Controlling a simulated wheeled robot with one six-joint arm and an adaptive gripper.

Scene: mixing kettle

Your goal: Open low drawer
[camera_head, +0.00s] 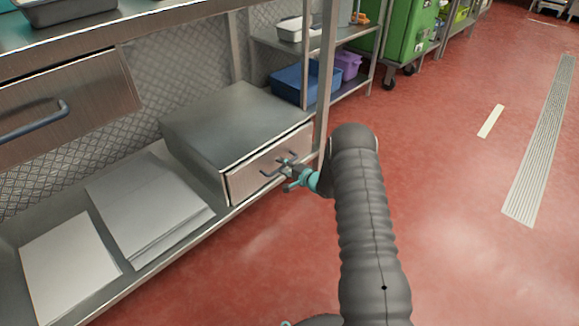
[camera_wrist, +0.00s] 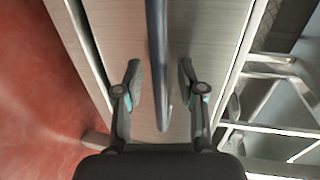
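The low drawer (camera_head: 258,174) is a metal-fronted drawer in a box on the lower shelf, and it looks shut. Its front fills the middle of the wrist view (camera_wrist: 205,45). Its dark blue-grey bar handle (camera_head: 279,163) runs lengthwise through the wrist view (camera_wrist: 157,50). My gripper (camera_head: 289,175) is at the drawer front, by the handle. In the wrist view my gripper (camera_wrist: 160,85) is open, with one finger on each side of the handle and a gap on both sides.
An upper drawer (camera_head: 70,100) with its own handle hangs under the tabletop at left. Grey flat sheets (camera_head: 150,210) lie on the lower shelf. A table leg (camera_head: 325,85) stands just right of the low drawer. The red floor (camera_head: 450,200) at right is clear.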

